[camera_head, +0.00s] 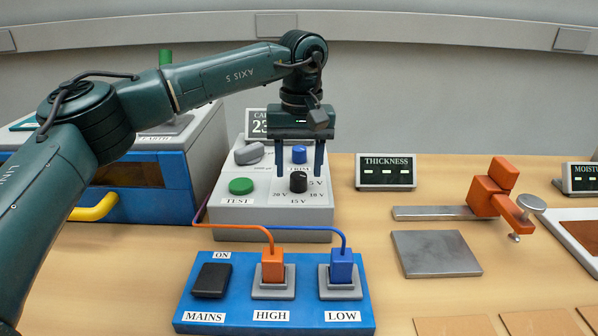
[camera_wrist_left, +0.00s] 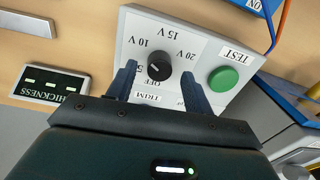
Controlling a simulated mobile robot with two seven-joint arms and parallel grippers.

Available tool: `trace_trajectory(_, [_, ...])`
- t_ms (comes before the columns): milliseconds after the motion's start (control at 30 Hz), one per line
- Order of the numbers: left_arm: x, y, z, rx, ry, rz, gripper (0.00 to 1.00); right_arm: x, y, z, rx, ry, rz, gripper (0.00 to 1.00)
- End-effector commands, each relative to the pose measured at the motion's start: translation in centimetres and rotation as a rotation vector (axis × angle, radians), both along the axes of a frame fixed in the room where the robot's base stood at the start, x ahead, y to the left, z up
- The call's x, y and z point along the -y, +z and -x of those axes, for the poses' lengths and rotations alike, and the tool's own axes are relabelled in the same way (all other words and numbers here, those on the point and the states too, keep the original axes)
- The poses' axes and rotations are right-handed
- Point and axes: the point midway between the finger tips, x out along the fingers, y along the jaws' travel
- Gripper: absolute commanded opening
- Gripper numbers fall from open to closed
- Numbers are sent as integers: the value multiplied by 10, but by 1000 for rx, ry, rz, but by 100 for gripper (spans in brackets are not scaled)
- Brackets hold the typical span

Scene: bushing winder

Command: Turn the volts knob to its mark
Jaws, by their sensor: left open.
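The volts knob (camera_head: 298,182) is a small black dial on the sloping face of a light grey box (camera_head: 270,235). It also shows in the left wrist view (camera_wrist_left: 159,66), ringed by the labels OFF, 10 V, 15 V and 20 V, with one near OFF partly covered. A faint light mark shows on the knob, but its exact heading is too small to tell. My left gripper (camera_head: 302,174) points down over the box, open, with one finger on each side of the knob and gaps between. Its fingers also show in the left wrist view (camera_wrist_left: 159,75). My right gripper is not in view.
The box also carries a green TEST button (camera_head: 241,186), a blue trim knob (camera_head: 299,154) and a grey knob (camera_head: 249,153). In front stands a blue panel (camera_head: 240,318) with orange (camera_head: 272,265) and blue (camera_head: 341,266) plugs and cables. A thickness display (camera_head: 386,172) stands right.

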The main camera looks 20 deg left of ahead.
Motion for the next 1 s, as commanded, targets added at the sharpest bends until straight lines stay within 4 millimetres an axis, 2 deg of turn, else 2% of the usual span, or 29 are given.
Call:
trace_trajectory(200, [0,-17,0,-1,0,0,52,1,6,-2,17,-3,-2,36])
trace_trajectory(467, [0,-18,0,0,0,1,52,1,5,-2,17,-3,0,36])
trace_trajectory(1000, [0,-17,0,0,0,1,9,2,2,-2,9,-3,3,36])
